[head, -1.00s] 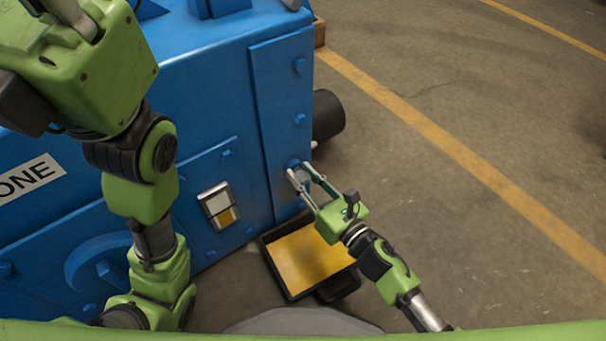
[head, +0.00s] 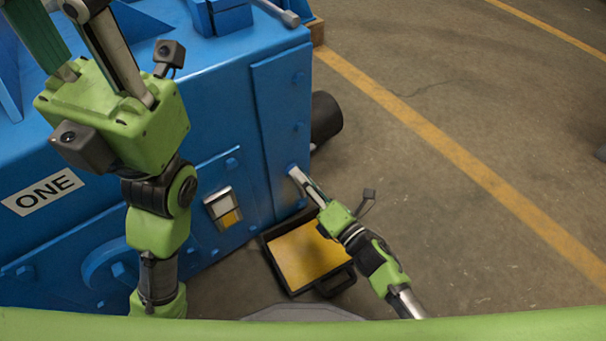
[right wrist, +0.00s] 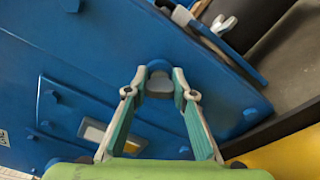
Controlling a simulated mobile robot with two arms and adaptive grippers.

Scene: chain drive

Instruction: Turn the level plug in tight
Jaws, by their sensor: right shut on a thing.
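In the head view the fingers are seen nearly edge-on and mostly cover the plug. The fingertips also show in the right wrist view (right wrist: 160,85). My left gripper's body (head: 115,115) is in front of the housing at upper left, its fingers pointing up. Its fingertips are cut off or unclear, and I see nothing held.
A black tray (head: 268,262) with a yellow inside lies on the floor below my right gripper. The blue housing (head: 185,110) carries a sight window (head: 222,208) and a "ONE" label (head: 42,191). A dark cylinder (head: 326,117) sticks out behind.

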